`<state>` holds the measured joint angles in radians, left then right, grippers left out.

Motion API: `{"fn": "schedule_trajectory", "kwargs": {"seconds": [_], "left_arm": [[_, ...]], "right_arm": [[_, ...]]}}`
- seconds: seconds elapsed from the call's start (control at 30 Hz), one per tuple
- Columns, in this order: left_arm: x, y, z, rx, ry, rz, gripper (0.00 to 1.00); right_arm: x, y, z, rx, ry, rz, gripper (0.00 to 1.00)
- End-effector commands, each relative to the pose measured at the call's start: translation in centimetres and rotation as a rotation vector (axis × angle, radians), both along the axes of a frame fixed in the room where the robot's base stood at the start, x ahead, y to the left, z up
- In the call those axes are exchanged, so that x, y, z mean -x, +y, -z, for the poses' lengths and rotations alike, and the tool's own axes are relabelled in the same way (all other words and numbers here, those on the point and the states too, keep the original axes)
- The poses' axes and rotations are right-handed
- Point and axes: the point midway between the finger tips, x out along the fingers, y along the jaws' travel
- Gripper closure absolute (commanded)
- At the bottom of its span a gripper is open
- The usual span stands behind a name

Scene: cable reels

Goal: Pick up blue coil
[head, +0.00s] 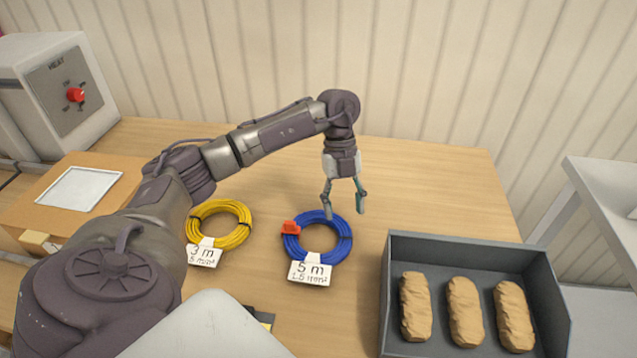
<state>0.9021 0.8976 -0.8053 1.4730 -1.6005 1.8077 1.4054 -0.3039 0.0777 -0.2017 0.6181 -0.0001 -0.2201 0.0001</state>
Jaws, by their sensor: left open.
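The blue coil (341,247) lies flat on the wooden table, with an orange clip on its left side and a white label (310,273) reading "5 m" at its front. My left gripper (345,213) points down over the far right edge of the blue coil. Its two fingers are spread, with nothing between them. One finger overlaps the coil's far rim in the picture, and the other is just to its right. I cannot tell whether a finger touches the coil. My right gripper is not in view.
A yellow coil (237,235) with a "3 m" label lies left of the blue one. A grey tray (460,247) with three bread-like loaves (465,312) stands at the right. A box with a red knob (75,95) is at the far left. Table behind the gripper is clear.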

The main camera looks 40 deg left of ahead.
Motion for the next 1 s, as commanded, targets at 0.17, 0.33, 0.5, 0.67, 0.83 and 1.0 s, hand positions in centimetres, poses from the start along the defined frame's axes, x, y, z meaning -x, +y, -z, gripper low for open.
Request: {"fn": "schedule_trajectory", "kwargs": {"seconds": [0.17, 0.33, 0.5, 0.67, 0.83, 1.0], "left_arm": [[0.7, -0.6, 2.0, 0.001, 0.005, 0.000, 0.40], [1.2, -1.2, 4.2, 0.001, 0.003, 0.001, 0.40], [1.3, -1.4, 4.8, 0.001, 0.000, 0.001, 0.40], [1.2, -1.4, 4.8, 0.000, 0.000, 0.001, 0.43], [1.2, -1.4, 4.7, 0.001, 0.000, 0.001, 0.72], [1.2, -1.4, 4.7, 0.001, 0.001, 0.000, 1.00]], "right_arm": [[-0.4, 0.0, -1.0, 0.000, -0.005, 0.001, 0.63], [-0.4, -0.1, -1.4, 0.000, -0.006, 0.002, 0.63], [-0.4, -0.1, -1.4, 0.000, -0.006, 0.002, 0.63], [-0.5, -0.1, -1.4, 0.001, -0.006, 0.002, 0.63], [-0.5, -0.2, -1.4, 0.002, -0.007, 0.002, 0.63], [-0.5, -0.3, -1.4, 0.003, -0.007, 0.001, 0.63]]}}
